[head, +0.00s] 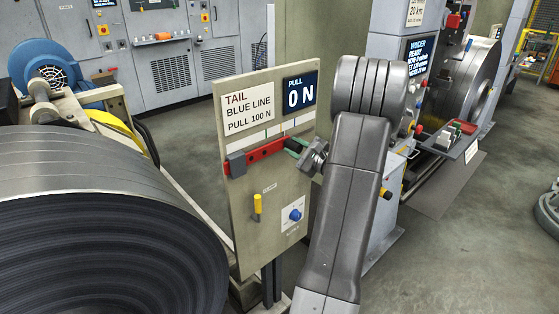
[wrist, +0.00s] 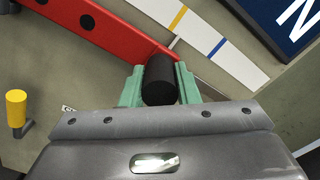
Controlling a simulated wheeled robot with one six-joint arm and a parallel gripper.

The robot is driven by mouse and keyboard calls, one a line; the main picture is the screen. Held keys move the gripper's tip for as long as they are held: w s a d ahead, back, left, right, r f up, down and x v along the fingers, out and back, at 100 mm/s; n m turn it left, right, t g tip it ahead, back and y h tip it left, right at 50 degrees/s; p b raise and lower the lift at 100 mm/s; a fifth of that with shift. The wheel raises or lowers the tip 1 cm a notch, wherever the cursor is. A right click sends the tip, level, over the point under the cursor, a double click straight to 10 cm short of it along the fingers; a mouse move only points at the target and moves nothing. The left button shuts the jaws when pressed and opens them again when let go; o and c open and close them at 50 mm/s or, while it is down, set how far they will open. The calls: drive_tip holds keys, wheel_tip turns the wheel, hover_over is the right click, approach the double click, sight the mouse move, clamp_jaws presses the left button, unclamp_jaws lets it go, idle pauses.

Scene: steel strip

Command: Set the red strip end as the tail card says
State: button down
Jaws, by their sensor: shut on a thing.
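The red strip (head: 262,151) runs slanting across the upright panel, through a grey block at its left; it also shows in the wrist view (wrist: 105,25). My gripper (head: 298,147) is at its right end. In the wrist view its green fingers (wrist: 160,80) are shut on a black round grip (wrist: 159,82) at the strip end. A white scale (wrist: 203,35) above has a yellow line (wrist: 178,18) and, further right, a blue line (wrist: 217,47). The strip end lies nearer the yellow line, left of the blue one. The tail card (head: 248,108) reads "BLUE LINE, PULL 100 N".
The pull display (head: 300,93) reads 0 N. Below the strip are a yellow clamp handle (head: 257,205), also in the wrist view (wrist: 16,108), and a blue knob (head: 295,214). A large steel coil (head: 90,220) stands at left.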

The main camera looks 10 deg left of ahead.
drive_tip(key=w+d, duration=0.1)
drive_tip(key=w, duration=0.1)
drive_tip(key=w+d, duration=0.2)
drive_tip(key=shift+b, duration=0.3)
drive_tip(key=c, duration=1.1)
unclamp_jaws()
drive_tip(key=shift+s, duration=0.1)
drive_tip(key=shift+d, duration=0.1)
drive_tip(key=b+v, duration=0.2)
drive_tip(key=v, duration=1.1)
drive_tip(key=shift+s+d+b, duration=0.2)
drive_tip(key=shift+s+b, duration=0.05)
drive_tip(key=shift+b, duration=0.1)
drive_tip(key=shift+w+a, duration=0.1)
